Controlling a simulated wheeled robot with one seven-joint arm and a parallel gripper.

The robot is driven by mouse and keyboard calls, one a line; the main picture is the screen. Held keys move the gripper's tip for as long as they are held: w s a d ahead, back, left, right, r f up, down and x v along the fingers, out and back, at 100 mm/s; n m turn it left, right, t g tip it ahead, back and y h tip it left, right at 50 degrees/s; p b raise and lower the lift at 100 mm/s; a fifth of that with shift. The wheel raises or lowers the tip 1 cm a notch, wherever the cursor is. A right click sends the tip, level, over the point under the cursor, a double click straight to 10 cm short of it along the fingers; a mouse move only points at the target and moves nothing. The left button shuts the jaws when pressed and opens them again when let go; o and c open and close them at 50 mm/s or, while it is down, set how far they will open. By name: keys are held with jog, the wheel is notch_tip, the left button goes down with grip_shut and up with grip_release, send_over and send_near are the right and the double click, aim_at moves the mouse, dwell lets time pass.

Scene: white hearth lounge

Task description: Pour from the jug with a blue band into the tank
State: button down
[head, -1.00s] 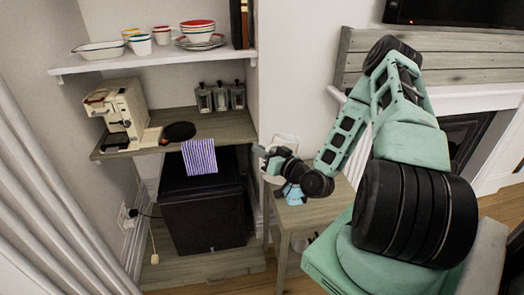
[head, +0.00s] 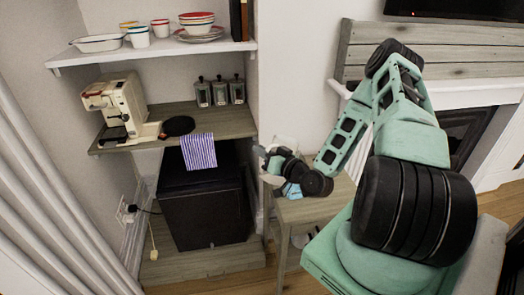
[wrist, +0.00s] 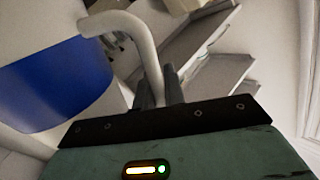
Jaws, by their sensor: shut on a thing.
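The jug is white with a broad blue band (wrist: 55,85), which fills the left of the wrist view. Its white curved handle (wrist: 135,38) runs between my two dark fingers. My gripper (wrist: 160,88) is shut on this handle. In the head view my gripper (head: 274,161) is over the small wooden table, and the white jug (head: 284,143) is mostly hidden behind it. The jug's mouth and contents do not show, and its exact tilt is hard to tell. I cannot make out the tank for certain; a pale blue shape below my gripper is too small and covered to name.
A coffee machine (head: 115,105), a black round pan (head: 177,126) and several canisters stand on the wooden counter (head: 225,121). A striped cloth (head: 199,151) hangs over its edge above a black cabinet (head: 205,205). A white shelf (head: 150,52) holds dishes above. The small table (head: 325,205) has bare room.

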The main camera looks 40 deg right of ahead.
jog(key=shift+f+m+b, duration=0.4)
jog(key=shift+f+b, duration=0.55)
jog(key=shift+f, duration=0.45)
jog(key=shift+d+r+m+p, duration=0.25)
jog(key=shift+r+m+p, duration=0.25)
jog(key=shift+r+p, duration=0.25)
jog(key=shift+d+r+m+p, duration=0.2)
jog(key=shift+r+m+p, duration=0.3)
jog(key=shift+r+p, duration=0.2)
jog(key=shift+d+r, duration=0.1)
jog(key=shift+d+r+m, duration=0.1)
jog(key=shift+r+m, duration=0.15)
jog(key=shift+m, duration=0.15)
jog(key=shift+p, duration=0.3)
jog(key=shift+d+r, duration=0.1)
jog(key=shift+r, duration=0.15)
jog(key=shift+r+m, duration=0.1)
jog(key=shift+m, duration=0.2)
